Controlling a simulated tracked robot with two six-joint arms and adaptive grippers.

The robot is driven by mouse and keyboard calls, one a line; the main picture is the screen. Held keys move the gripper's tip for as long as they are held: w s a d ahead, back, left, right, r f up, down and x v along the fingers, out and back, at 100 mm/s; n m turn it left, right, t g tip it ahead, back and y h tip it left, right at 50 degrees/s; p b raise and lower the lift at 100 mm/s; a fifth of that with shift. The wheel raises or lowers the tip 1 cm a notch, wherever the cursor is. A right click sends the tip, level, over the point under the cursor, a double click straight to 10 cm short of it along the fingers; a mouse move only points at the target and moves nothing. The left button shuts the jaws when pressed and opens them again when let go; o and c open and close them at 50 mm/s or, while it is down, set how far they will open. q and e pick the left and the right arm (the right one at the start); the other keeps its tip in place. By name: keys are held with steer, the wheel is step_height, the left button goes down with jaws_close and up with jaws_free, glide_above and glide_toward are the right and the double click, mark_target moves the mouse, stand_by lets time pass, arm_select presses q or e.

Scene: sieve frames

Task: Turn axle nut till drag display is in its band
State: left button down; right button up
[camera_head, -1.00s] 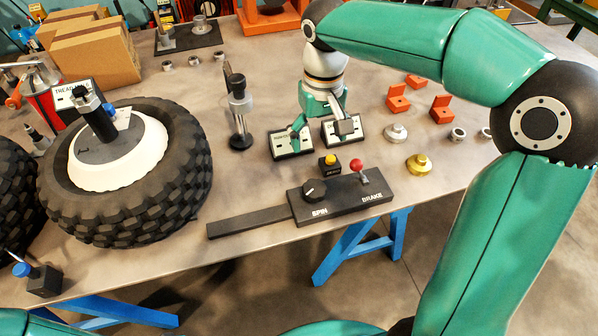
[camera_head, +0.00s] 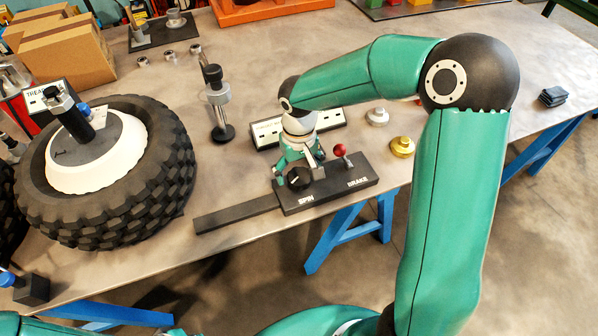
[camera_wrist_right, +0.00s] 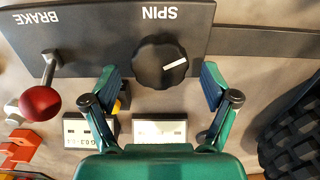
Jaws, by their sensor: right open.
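My right gripper (camera_head: 298,174) is open and points down over the black SPIN knob (camera_head: 299,180) on the control box (camera_head: 340,190). In the right wrist view the knob (camera_wrist_right: 162,62) lies between and just beyond the parted fingertips (camera_wrist_right: 159,78); contact cannot be told. Two white display panels stand behind the box; they show in the wrist view as a left panel (camera_wrist_right: 90,133) and a right panel (camera_wrist_right: 160,133), readings illegible. The knobby tyre (camera_head: 155,160) has a white hub (camera_head: 120,150) with a dark upright post (camera_head: 68,112). I cannot pick out the axle nut. My left gripper is out of view.
A red-balled BRAKE lever (camera_head: 340,151) stands right of the knob. A gold part (camera_head: 402,147) and a silver part (camera_head: 377,116) lie to the right. Cardboard boxes (camera_head: 65,55) are at back left.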

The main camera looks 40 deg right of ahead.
steer(key=shift+f, duration=0.55)
steer(key=c, duration=1.2)
steer(key=shift+o, duration=0.2)
steer(key=shift+n, duration=0.3)
steer(key=n, duration=1.1)
steer(key=shift+a+n+p, duration=0.1)
steer(key=shift+n+p, duration=0.2)
steer(key=shift+p, duration=0.05)
